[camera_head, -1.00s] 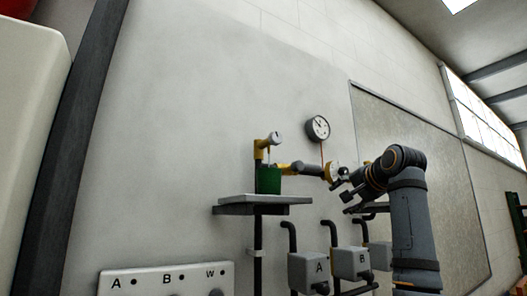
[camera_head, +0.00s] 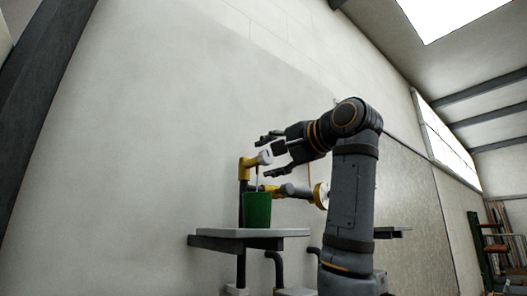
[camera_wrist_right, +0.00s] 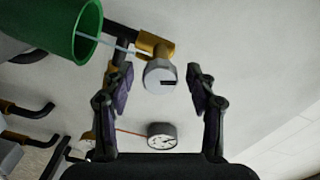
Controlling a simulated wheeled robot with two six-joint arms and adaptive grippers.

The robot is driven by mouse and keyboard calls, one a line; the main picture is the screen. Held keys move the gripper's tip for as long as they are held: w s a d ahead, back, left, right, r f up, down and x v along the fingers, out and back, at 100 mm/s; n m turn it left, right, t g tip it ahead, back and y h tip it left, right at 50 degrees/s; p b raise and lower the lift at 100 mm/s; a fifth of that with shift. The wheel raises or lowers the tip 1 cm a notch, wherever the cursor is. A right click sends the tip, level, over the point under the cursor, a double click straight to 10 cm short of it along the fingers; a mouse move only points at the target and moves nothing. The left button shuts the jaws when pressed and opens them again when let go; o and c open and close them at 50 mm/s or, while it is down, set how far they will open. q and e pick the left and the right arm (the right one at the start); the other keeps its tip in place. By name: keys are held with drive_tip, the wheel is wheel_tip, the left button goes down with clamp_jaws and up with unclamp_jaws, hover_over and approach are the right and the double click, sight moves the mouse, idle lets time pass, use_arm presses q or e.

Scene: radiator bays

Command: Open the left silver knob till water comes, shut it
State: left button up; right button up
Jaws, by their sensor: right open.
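The silver knob (camera_head: 265,157) sits on the end of a yellow valve (camera_head: 246,167) on the wall pipe. It also shows in the right wrist view (camera_wrist_right: 160,78), with a dark slot on its face. My right gripper (camera_head: 268,157) is open. In the wrist view its fingertips (camera_wrist_right: 160,86) stand on both sides of the knob; I cannot tell if they touch it. A green cup (camera_head: 257,210) stands below the valve. A thin pale streak (camera_wrist_right: 118,48), looking like water, runs from the valve to the cup. My left gripper is not in view.
The cup stands on a grey shelf (camera_head: 290,233). A horizontal pipe with a yellow collar (camera_head: 321,195) is right of the cup, partly behind my right arm. A round gauge (camera_wrist_right: 161,136) shows in the wrist view. The wall left of the valve is clear.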

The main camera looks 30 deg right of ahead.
drive_tip(key=shift+w, duration=0.85)
drive_tip(key=shift+s+d, duration=0.1)
drive_tip(key=shift+d, duration=0.05)
drive_tip(key=shift+c, duration=0.5)
drive_tip(key=c, duration=1)
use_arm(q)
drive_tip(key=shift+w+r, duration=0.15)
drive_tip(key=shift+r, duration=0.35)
use_arm(e)
drive_tip(key=shift+c, duration=0.2)
